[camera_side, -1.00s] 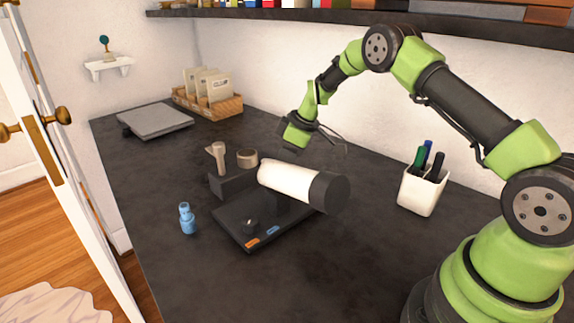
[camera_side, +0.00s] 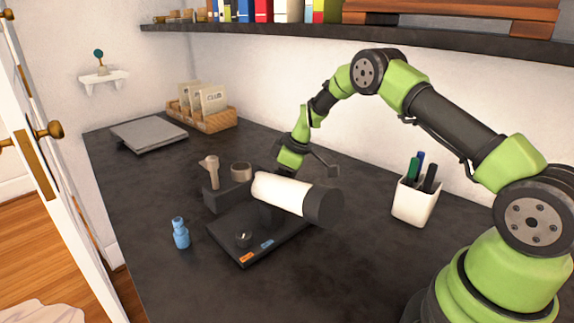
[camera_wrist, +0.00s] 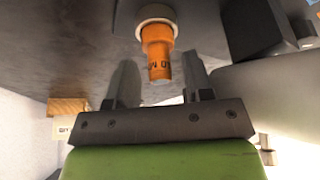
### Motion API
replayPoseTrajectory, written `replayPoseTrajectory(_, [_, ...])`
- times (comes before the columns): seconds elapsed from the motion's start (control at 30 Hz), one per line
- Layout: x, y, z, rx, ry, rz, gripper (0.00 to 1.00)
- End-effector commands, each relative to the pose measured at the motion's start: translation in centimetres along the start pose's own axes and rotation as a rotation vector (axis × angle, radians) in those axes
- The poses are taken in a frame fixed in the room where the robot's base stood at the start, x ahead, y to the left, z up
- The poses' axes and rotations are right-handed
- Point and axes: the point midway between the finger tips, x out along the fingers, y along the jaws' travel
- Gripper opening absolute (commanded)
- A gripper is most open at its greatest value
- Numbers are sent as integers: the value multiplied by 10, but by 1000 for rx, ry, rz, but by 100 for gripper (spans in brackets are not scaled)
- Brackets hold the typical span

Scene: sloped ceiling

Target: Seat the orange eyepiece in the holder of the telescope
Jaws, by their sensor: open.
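The orange eyepiece (camera_wrist: 160,58) shows in the wrist view with a pale ring (camera_wrist: 157,18) around its far end. Its narrow end points toward my gripper. My gripper (camera_wrist: 161,75) is open, with one finger on each side of the eyepiece's near end and visible gaps between. In the side view, my gripper (camera_side: 304,172) is behind the telescope's white tube (camera_side: 281,191), and I cannot make out the orange eyepiece there. The telescope has a dark end and stands on a black base (camera_side: 228,247). I cannot clearly make out its holder.
A dark block (camera_side: 222,199) carries a beige upright piece (camera_side: 211,172) and a ring (camera_side: 241,171). A blue eyepiece (camera_side: 181,234) stands at front left. A white pen cup (camera_side: 413,205) is at right. A grey slab (camera_side: 149,134) and wooden box (camera_side: 207,117) are at the back.

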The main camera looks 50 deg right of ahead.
Motion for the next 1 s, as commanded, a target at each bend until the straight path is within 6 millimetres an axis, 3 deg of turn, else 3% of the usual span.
replayPoseTrajectory(0.5, [-100,1,0,0,3,3,47])
replayPoseTrajectory(0.8, [-120,-1,0,2,1,0,47])
replayPoseTrajectory(0.87, [-126,-5,-3,12,4,5,47])
replayPoseTrajectory(1.0, [-162,-30,-16,88,21,29,47])
